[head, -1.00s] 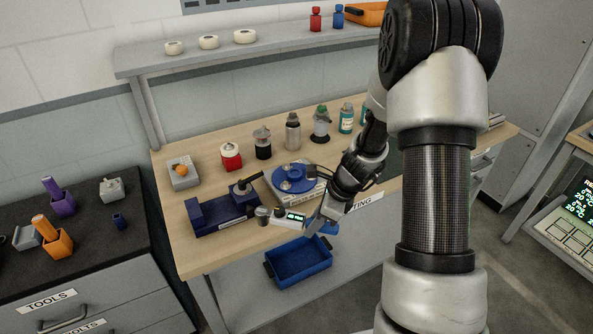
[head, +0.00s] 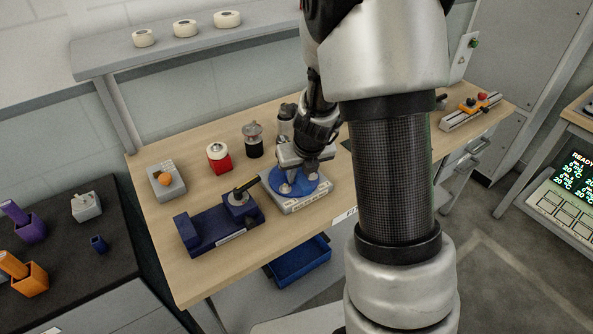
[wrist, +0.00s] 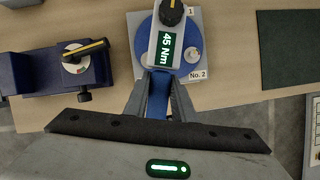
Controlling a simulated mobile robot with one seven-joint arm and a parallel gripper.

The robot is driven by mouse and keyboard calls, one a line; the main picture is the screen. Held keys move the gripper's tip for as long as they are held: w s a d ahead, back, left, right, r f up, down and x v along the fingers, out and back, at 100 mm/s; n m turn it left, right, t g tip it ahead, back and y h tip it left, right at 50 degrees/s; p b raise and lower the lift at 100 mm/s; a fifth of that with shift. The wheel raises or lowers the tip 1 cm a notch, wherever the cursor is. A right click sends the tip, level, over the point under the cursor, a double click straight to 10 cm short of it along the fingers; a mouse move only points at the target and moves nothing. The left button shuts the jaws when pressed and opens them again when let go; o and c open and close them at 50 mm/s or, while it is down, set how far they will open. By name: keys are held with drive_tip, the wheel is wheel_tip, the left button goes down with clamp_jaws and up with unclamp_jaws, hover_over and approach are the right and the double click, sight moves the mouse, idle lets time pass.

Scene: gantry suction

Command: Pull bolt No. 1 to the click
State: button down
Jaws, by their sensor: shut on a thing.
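My gripper (wrist: 160,100) is shut on the blue grip (wrist: 158,82) of a torque wrench (wrist: 166,45), whose display reads 45 Nm. The wrench's black knob end (wrist: 172,12) reaches the top edge of the wrist view. It lies over a blue disc (wrist: 145,42) on a grey plate (wrist: 206,70) marked "No. 2" at one corner and "1" at another. A silver bolt (wrist: 193,56) shows near No. 2. Bolt No. 1 is not clearly visible beside the wrench. In the head view my gripper (head: 305,158) is above the blue disc (head: 297,193), mostly hiding the wrench.
A dark blue fixture (head: 215,232) with a black-yellow lever stands left of the plate. A grey tray (head: 165,190), a red pot (head: 219,158) and a black-based jar (head: 253,140) stand behind. A blue bin (head: 300,262) is below the front edge.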

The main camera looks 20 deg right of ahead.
drive_tip(key=shift+s, duration=0.1)
drive_tip(key=shift+s+f+b, duration=0.1)
drive_tip(key=shift+b, duration=0.35)
drive_tip(key=shift+f+b, duration=1.4)
drive_tip(key=shift+f, duration=0.4)
drive_tip(key=shift+f+b, duration=0.6)
drive_tip(key=shift+f, duration=0.25)
